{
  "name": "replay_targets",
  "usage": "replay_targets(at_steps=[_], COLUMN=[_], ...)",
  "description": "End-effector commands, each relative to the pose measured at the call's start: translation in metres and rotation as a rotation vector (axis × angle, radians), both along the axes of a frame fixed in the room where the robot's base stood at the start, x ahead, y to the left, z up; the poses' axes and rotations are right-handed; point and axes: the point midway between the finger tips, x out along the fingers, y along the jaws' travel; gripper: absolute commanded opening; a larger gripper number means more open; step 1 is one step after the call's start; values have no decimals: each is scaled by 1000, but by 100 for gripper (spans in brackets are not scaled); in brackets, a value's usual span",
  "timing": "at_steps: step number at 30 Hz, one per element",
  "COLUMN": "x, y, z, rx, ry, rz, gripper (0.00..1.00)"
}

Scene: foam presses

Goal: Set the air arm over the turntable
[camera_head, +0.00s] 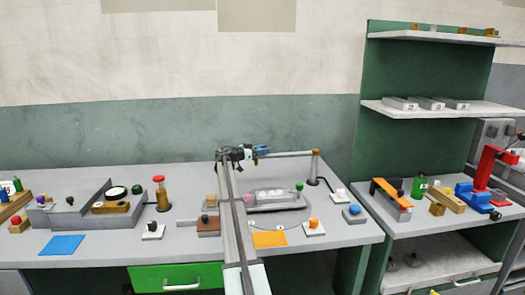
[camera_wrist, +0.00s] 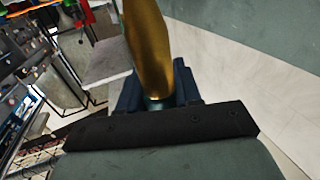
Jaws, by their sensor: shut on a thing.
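The air arm (camera_head: 291,154) is a thin horizontal rod reaching left from a brass-topped post (camera_head: 315,165) at the back right of the bench. My gripper (camera_head: 264,150) is at the rod's left end, its blue fingers shut on it. In the wrist view a brass-coloured round piece (camera_wrist: 149,45) stands between the blue fingers; I take it to be part of the air arm. A low grey rounded base (camera_head: 295,207) below the rod seems to be the turntable. It carries a pale block (camera_head: 268,197) and a green knob. My forearm hides its left side.
An orange mat (camera_head: 268,239) and a white block with an orange knob (camera_head: 313,228) lie in front. A brown block (camera_head: 208,228) is to the left. A blue mat (camera_head: 62,245) lies far left. A side table holds a red press (camera_head: 487,168).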

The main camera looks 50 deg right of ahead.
Motion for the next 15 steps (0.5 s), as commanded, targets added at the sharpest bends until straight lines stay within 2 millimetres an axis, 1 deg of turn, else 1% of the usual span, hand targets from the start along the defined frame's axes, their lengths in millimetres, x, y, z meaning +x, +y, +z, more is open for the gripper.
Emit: replay_targets(at_steps=[1, 6, 12, 15], x=[-11, -38, -75, -92], y=[9, 31, 52, 59], z=[0, -1, -1, -1], rx=[0, -1, 0, 0], ry=[0, 0, -1, 0], rz=[24, 136, 295, 369], gripper=[0, 0, 0, 0])
